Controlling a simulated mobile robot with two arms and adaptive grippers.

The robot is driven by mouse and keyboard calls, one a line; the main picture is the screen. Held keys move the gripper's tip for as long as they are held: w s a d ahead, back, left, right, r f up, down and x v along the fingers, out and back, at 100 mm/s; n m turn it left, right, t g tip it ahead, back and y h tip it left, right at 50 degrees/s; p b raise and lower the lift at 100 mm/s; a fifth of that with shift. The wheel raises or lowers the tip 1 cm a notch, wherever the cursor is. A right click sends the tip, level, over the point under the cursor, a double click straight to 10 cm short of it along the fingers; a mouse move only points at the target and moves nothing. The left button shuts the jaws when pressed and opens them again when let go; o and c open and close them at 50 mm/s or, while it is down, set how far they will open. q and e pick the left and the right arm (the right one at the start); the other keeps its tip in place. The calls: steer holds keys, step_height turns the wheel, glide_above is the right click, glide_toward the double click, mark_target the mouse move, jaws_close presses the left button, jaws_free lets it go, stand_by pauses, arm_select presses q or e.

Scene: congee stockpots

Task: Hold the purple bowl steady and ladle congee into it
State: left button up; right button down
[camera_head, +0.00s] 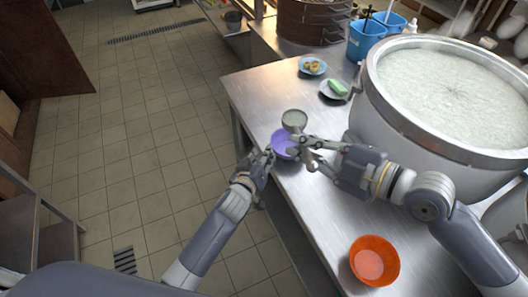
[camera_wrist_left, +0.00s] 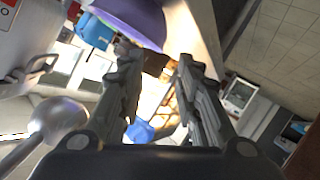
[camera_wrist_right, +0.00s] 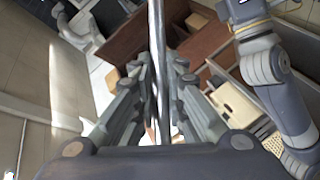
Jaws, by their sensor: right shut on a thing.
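The purple bowl (camera_head: 281,147) stands on the steel table near its left edge. My left gripper (camera_head: 262,157) is beside the bowl's near left side. In the left wrist view its fingers are apart with nothing between them, and the purple bowl (camera_wrist_left: 130,18) shows above the fingertips. My right gripper (camera_head: 309,150) is shut on the ladle's metal handle (camera_wrist_right: 158,60). The ladle's cup (camera_head: 294,120) appears at the bowl's far edge; I cannot tell what it holds or its height. The large stockpot (camera_head: 405,130) at the right is full of pale congee (camera_head: 450,90).
An orange bowl (camera_head: 374,261) with pinkish contents stands on the table's near part. Small plates with food (camera_head: 312,66) and a green item (camera_head: 337,87) stand farther back. Blue containers (camera_head: 365,40) and a steamer (camera_head: 310,22) are behind. Tiled floor (camera_head: 150,150) lies left.

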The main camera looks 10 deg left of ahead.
mark_target(274, 136)
arm_select(q)
steer(key=shift+x, duration=5.9)
steer(key=shift+w+r, duration=0.1)
jaws_close()
